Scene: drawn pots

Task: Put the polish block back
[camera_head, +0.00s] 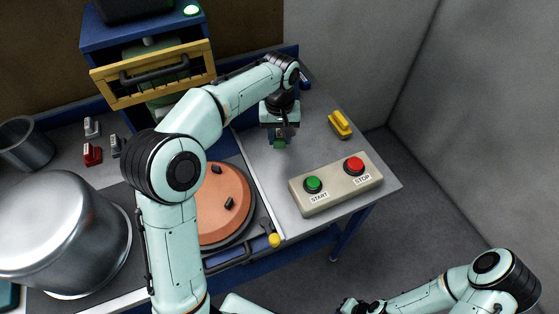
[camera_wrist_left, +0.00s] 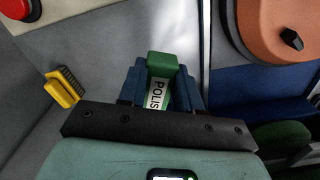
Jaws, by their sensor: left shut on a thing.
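The polish block is a green block with a white label reading "POLIS" (camera_wrist_left: 158,92), the rest of the label being hidden. My left gripper (camera_head: 279,142) is shut on it above the grey tabletop. In the left wrist view the block sits between the two blue fingers of the gripper (camera_wrist_left: 160,85). In the head view only a small green part of the block (camera_head: 280,143) shows below the gripper.
A control box (camera_head: 335,190) with START and STOP buttons stands at the table's front right. A yellow brush (camera_head: 340,124) lies behind it. An orange disc (camera_head: 222,203) is left of the gripper. A large metal pot (camera_head: 60,225) stands at left. A yellow-framed drawer (camera_head: 150,75) is at the back.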

